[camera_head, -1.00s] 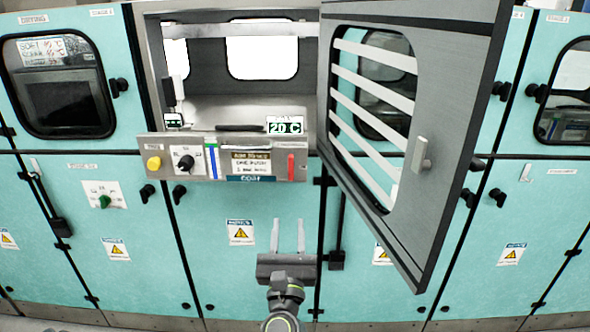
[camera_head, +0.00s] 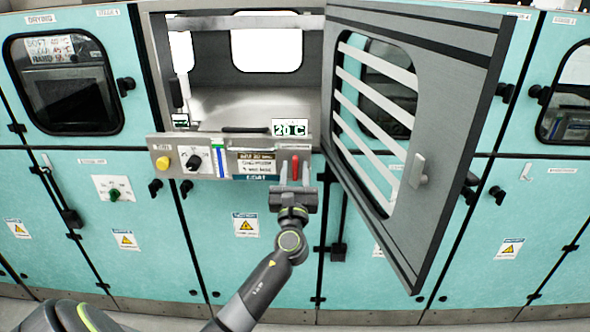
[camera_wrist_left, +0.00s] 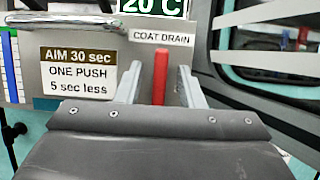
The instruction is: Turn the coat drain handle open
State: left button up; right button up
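The coat drain handle (camera_head: 295,168) is a red upright bar at the right end of the grey control panel. In the left wrist view the red handle (camera_wrist_left: 161,76) stands upright under the "COAT DRAIN" label (camera_wrist_left: 161,37). My left gripper (camera_head: 295,171) is open in front of the panel. In the left wrist view its two fingers (camera_wrist_left: 161,69) appear on either side of the handle, with gaps to both. I cannot tell how deep the handle lies between them. The gripper body hides the handle's lower end in the left wrist view. My right gripper is not in view.
The grey slatted door (camera_head: 450,110) stands open just right of the panel. On the panel are a yellow button (camera_head: 163,163), a black knob (camera_head: 188,161) and a timing label (camera_head: 256,163). A "20 C" display (camera_head: 290,128) sits above the handle.

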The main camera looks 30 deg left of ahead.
pick_arm(q)
jog(key=shift+c, duration=0.4)
grip_shut()
jog(key=shift+n, duration=0.3)
jog(key=n+g+y+b, duration=0.1)
jog(key=n, duration=0.1)
jog(key=n+y+b, duration=0.1)
jog(key=n, duration=0.1)
jog(key=shift+f+n+g+b, duration=0.1)
jog(key=shift+n+g+b, duration=0.2)
jog(key=shift+g, duration=0.1)
jog(key=n+g+y, duration=0.1)
jog(key=n, duration=0.2)
jog(key=n+g+b, duration=0.1)
jog(key=n, duration=0.2)
jog(key=shift+g+y+b, duration=0.3)
jog(key=shift+y, duration=0.1)
jog(key=n+g, duration=0.1)
jog(key=n, duration=0.1)
jog(key=shift+n, duration=0.3)
jog(key=n+g, duration=0.1)
jog(key=n, duration=0.2)
jog(key=n+g, duration=0.1)
jog(key=n, duration=0.1)
jog(key=n+g+p, duration=0.1)
jog(key=n, duration=0.2)
jog(key=shift+n+h, duration=0.3)
jog(key=shift+h, duration=0.1)
